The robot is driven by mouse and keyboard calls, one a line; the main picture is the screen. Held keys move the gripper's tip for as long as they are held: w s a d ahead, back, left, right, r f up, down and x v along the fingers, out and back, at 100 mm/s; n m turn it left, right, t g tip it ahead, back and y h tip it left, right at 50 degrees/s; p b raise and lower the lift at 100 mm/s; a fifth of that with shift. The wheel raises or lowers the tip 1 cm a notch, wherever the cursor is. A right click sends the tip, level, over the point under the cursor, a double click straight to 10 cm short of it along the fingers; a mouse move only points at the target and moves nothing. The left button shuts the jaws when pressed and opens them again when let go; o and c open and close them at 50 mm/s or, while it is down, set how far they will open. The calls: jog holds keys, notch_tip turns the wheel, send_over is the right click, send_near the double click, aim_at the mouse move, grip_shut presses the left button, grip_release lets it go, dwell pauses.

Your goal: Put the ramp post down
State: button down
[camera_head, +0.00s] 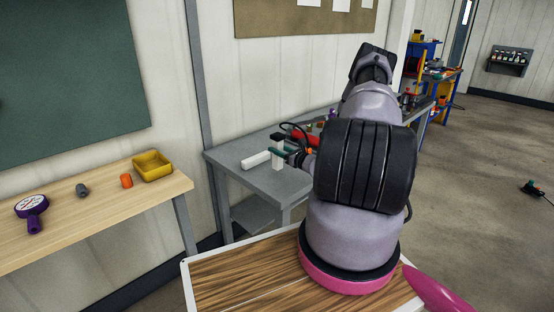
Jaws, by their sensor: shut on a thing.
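The ramp post (277,163) is a small white upright piece above the near part of the grey table (232,163). My gripper (281,150), with dark teal fingers, is shut on it. The post looks upright. I cannot tell whether its lower end touches the tabletop. A white bar (256,160) lies on the table just left of the post. My arm covers much of the table's right side.
A wooden bench (90,213) at left holds a yellow tray (152,166), an orange cylinder (126,181), a grey cylinder (82,190) and a purple gauge (32,207). A red item (306,139) and cables lie behind my gripper. The grey table's left corner is clear.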

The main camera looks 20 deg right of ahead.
aim_at(281, 159)
jog(key=shift+f, duration=1.85)
jog(key=shift+f, duration=0.1)
jog(key=shift+c, duration=2)
grip_release()
jog(key=shift+f, duration=0.1)
